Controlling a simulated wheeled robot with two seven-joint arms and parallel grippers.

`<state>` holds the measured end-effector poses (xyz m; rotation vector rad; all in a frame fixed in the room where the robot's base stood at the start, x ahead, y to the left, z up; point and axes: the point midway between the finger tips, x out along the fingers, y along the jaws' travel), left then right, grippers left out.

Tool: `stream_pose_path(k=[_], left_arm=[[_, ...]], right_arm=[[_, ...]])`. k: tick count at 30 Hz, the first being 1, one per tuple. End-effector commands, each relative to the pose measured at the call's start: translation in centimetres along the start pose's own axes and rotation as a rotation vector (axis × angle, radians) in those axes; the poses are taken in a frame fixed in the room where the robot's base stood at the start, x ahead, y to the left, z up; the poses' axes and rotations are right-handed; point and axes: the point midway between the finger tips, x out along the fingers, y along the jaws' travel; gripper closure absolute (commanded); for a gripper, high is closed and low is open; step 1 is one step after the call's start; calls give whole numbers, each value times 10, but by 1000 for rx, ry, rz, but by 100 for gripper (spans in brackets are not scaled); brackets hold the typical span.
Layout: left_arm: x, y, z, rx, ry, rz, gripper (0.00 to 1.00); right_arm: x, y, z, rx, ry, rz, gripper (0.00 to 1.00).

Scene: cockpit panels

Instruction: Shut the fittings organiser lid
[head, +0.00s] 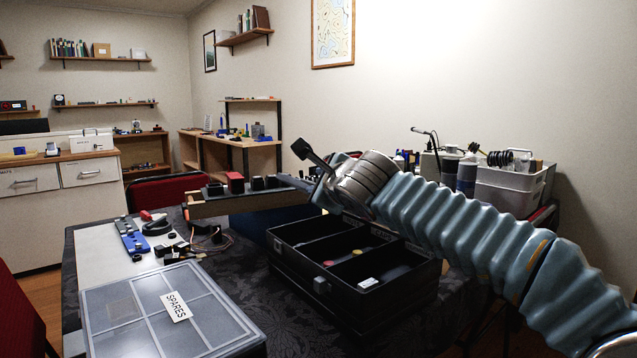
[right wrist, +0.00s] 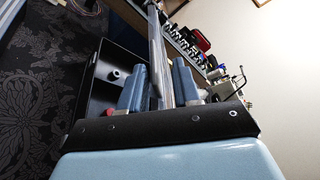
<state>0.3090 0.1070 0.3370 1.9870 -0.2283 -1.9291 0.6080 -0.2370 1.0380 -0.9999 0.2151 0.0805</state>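The fittings organiser appears to be the black case (head: 395,302), standing open on the dark cloth with its compartments showing. A few small parts lie inside. A dark blue panel (head: 272,226) shows behind it, probably its raised lid, partly hidden by my right arm. My right gripper (head: 322,190) is over the case's back side, its fingers hard to make out there. In the right wrist view, the blue fingers (right wrist: 160,88) stand apart, with a thin grey edge (right wrist: 157,45) running between them. I cannot tell whether they touch it. My left gripper is out of view.
A closed clear-lidded box marked SPARES (head: 215,318) stands at the front left. A wooden rail (head: 235,207) with black pieces lies behind the case. Cables and small parts (head: 207,235) lie between. A grey crate (head: 505,190) stands at the back right.

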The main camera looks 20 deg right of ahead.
Motion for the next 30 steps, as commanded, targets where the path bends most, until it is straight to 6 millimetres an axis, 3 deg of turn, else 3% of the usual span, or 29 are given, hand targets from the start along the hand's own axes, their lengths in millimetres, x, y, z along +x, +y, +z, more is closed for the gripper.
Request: stream_pose_path(k=[4, 13, 20, 30], left_arm=[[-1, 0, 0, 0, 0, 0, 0], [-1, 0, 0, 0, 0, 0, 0], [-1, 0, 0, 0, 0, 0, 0], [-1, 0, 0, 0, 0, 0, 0]], right_arm=[[12, 0, 0, 0, 1, 0, 68], [15, 0, 0, 0, 1, -1, 68], [15, 0, 0, 0, 1, -1, 100], [15, 0, 0, 0, 1, -1, 100]])
